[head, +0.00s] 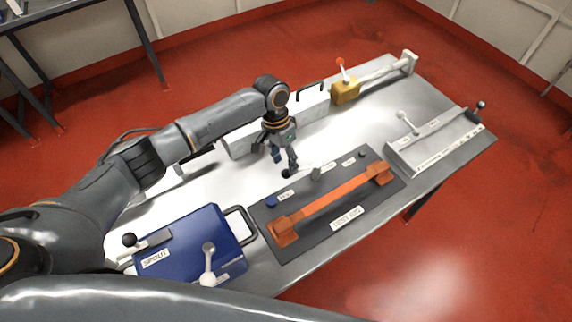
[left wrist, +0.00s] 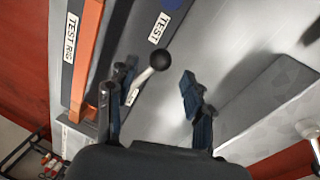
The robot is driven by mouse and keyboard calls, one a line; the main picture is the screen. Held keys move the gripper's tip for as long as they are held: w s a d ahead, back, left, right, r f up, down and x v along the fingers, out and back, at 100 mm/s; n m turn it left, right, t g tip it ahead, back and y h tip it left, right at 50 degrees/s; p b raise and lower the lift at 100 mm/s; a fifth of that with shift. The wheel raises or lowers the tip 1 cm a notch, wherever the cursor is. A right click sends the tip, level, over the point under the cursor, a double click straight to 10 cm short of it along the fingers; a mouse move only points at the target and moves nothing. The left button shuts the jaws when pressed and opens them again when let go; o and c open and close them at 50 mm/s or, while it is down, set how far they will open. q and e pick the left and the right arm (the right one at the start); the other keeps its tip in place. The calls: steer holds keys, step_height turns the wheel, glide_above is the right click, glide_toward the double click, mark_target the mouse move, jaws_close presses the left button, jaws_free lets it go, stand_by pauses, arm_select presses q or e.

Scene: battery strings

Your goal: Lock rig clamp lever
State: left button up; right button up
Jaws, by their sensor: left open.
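The test rig (head: 345,217) is a dark plate on the table with an orange bar (head: 335,200) held across it. The rig also shows in the left wrist view (left wrist: 72,58). At its far edge is a clamp lever with a black ball knob (head: 286,174) and a pale rod. In the left wrist view the knob (left wrist: 160,60) lies just beyond and between the fingertips, and the rod runs down toward the left finger. My left gripper (head: 283,164) is open, pointing down at the lever; it also shows in the left wrist view (left wrist: 157,80). Contact cannot be told. My right gripper is out of view.
A blue SPOUT box (head: 190,245) with levers stands at the near left. A white block (head: 300,120) and a yellow block (head: 345,91) with a red-knobbed lever are at the back. A grey fixture (head: 435,145) with levers stands at the right.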

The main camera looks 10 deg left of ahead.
mark_target(286, 169)
arm_select(q)
steer(key=shift+s+d+f, duration=0.1)
steer(key=shift+f, duration=0.5)
steer(key=shift+s+d+f, duration=0.1)
steer(key=shift+f, duration=0.95)
steer(key=c, duration=1)
jaws_close()
steer(key=shift+d+f, duration=0.1)
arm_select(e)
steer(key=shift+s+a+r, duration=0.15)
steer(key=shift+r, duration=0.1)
